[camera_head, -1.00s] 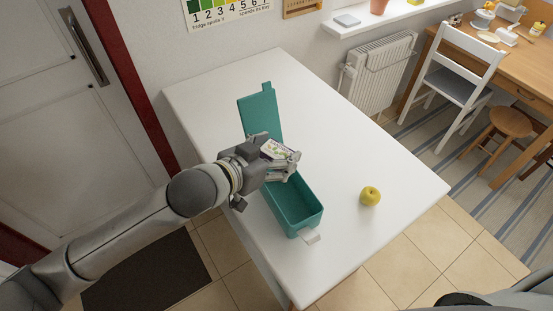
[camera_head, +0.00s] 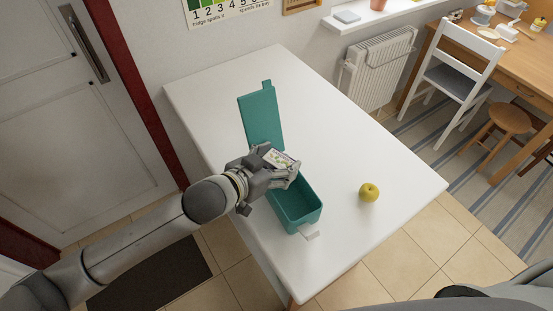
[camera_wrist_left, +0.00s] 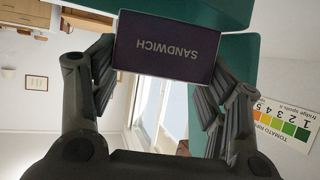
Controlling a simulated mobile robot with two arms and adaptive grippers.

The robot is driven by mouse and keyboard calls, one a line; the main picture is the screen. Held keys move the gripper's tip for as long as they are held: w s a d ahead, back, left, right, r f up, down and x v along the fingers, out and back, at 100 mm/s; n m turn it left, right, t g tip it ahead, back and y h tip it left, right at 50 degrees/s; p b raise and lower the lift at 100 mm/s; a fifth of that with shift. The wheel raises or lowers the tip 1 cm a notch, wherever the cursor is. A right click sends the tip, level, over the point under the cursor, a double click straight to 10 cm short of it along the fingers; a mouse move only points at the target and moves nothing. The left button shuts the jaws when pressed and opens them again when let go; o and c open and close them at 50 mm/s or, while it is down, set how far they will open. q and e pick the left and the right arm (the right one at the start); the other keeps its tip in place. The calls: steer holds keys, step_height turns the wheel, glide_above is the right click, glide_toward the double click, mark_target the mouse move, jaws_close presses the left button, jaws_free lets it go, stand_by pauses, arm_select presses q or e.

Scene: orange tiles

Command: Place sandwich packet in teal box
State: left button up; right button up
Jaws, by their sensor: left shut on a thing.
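The teal box (camera_head: 312,216) stands on the white table with its lid (camera_head: 261,115) open and upright at the far end. My left gripper (camera_head: 292,172) is over the far part of the box opening and hides some of it. The near part of the box looks empty. My right gripper is not in view.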

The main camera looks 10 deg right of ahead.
arm_select(q)
steer(key=o, duration=1)
steer(key=shift+f, duration=0.1)
steer(key=shift+o, duration=0.2)
steer(key=shift+r, duration=0.3)
steer(key=b+v, duration=0.1)
steer(key=v, duration=1.1)
steer(key=shift+r+b, duration=0.3)
steer(key=shift+b, duration=0.05)
